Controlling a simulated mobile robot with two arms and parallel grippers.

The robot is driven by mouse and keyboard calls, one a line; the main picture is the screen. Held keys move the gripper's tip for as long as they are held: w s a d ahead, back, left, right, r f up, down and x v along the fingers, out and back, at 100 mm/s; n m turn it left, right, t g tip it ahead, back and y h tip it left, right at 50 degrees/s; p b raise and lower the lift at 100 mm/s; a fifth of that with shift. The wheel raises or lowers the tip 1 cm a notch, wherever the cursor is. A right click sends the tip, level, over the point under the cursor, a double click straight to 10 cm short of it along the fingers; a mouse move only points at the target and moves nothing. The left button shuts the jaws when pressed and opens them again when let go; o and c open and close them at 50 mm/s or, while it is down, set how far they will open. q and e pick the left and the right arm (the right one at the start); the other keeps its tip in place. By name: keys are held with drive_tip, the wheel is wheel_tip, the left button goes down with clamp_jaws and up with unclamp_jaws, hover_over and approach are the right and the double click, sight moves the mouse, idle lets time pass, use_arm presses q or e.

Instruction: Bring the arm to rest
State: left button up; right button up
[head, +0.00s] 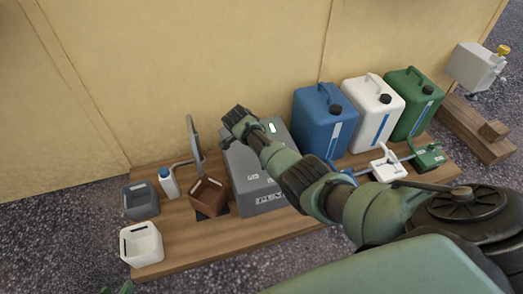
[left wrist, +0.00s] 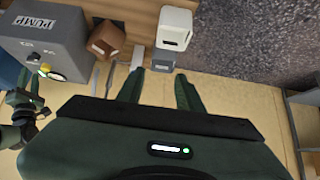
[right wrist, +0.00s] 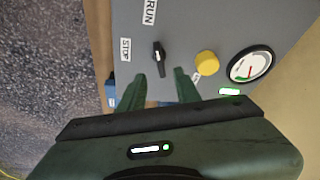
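In the head view my right arm reaches from the right over the grey pump box (head: 258,170). Its gripper's fingertips are not clear there. In the right wrist view my right gripper (right wrist: 159,75) is open, its fingers apart near the black switch knob (right wrist: 158,56) on the pump panel. The knob shows between the fingertips; I cannot tell whether they touch it. My left gripper shows only as green tips at the bottom left edge of the head view (head: 122,288). In the left wrist view it (left wrist: 158,76) is open with nothing between its fingers.
The panel has a yellow button (right wrist: 207,63) and a gauge (right wrist: 251,64). On the wooden board (head: 190,254) stand a white bin (head: 143,246), a grey bin (head: 139,201) and a brown box (head: 207,197). Blue (head: 318,119), white (head: 371,111) and green (head: 414,103) canisters stand behind.

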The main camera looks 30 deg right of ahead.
use_arm(q)
drive_tip(key=shift+s+a+f+g, duration=0.25)
drive_tip(key=shift+s+f+g, duration=0.15)
drive_tip(key=shift+s, duration=0.3)
